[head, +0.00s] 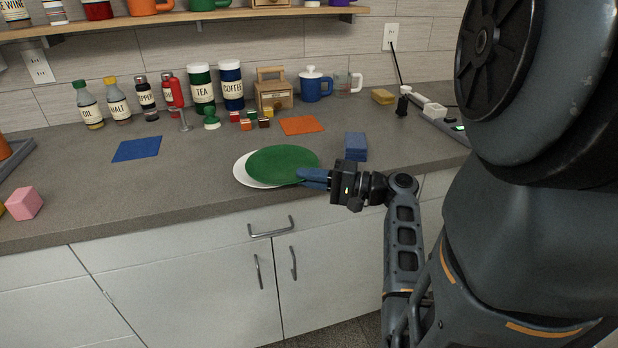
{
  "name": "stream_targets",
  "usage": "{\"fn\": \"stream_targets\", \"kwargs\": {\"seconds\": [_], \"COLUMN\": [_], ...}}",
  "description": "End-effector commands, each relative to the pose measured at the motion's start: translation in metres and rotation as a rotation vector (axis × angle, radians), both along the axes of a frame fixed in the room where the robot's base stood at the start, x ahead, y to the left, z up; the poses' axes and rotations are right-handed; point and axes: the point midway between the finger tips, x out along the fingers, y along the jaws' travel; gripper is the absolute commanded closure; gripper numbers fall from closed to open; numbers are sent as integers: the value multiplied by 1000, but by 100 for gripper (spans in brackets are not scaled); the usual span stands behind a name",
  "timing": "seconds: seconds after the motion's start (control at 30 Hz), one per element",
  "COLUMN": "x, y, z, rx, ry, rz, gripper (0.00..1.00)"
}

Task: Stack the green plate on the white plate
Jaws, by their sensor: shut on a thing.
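The green plate (281,162) is over the white plate (243,173), set a little to the right of it. The white plate lies on the counter near its front edge, and only its left and lower rim shows. I cannot tell whether the two plates touch. My gripper (312,178), with blue fingers, is shut on the right front rim of the green plate. The fingertips lie at the rim, and the arm comes in from the right.
Small colored cubes, an orange mat (301,125) and a blue mat (137,149) lie on the counter (190,185). Jars, bottles and mugs line the wall.

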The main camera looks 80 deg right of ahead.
Motion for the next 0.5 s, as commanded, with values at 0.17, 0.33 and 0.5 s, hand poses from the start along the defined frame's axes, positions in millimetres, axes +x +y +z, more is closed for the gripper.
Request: {"fn": "stream_targets", "kwargs": {"seconds": [0.17, 0.33, 0.5], "x": [0, 0, 0], "y": [0, 0, 0], "z": [-3, -4, -6], "rx": [-1, -1, 0], "ry": [-1, -1, 0], "rz": [0, 0, 0], "gripper": [100, 100, 82]}}
